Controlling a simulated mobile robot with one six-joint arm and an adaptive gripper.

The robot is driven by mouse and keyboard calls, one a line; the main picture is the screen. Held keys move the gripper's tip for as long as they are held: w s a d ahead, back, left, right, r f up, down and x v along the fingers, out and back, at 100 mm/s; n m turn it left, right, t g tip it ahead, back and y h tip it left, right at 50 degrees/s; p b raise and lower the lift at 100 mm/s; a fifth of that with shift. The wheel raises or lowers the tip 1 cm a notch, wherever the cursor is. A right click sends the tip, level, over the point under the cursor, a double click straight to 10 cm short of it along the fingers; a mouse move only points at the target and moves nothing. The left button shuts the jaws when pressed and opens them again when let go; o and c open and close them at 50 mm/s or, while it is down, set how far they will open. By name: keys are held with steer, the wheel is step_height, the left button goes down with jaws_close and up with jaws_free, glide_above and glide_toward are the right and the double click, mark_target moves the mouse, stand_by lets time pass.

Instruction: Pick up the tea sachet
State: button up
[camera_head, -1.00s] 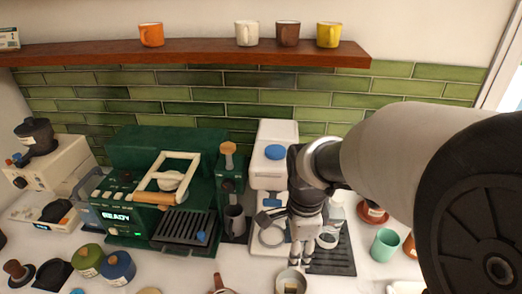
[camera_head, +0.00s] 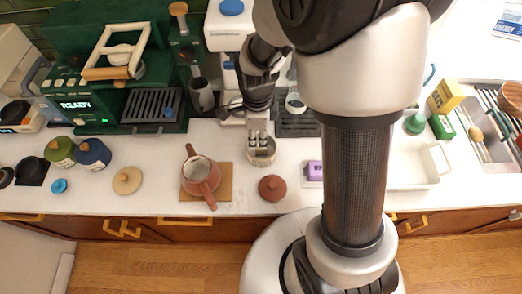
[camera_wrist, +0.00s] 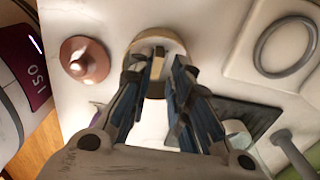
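My gripper (camera_head: 258,139) points down over a small beige round cup (camera_head: 262,157), with its fingertips at or just inside the rim. In the wrist view the cup (camera_wrist: 153,42) lies beyond my gripper (camera_wrist: 161,68), whose fingers stand apart. Dark shapes show between the fingertips inside the cup, but I cannot tell what they are. I cannot pick out the tea sachet for certain. A small purple packet (camera_head: 315,171) lies on the counter to the right of the cup.
A terracotta pot (camera_head: 200,172) stands on a brown mat to the left. A terracotta lid (camera_head: 272,188) lies in front of the cup; it also shows in the wrist view (camera_wrist: 85,60). A white tray (camera_head: 415,176) is to the right. The coffee machine (camera_head: 120,75) stands behind left.

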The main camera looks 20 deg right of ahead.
step_height(320, 180, down, 5)
steer(key=shift+s+d+f+b, duration=0.1)
steer(key=shift+f+b, duration=0.1)
steer(key=shift+b, duration=0.85)
steer(key=shift+r, duration=0.1)
steer(key=c, duration=0.4)
steer(key=shift+o, duration=0.2)
step_height(320, 180, up, 20)
steer(key=p, duration=0.6)
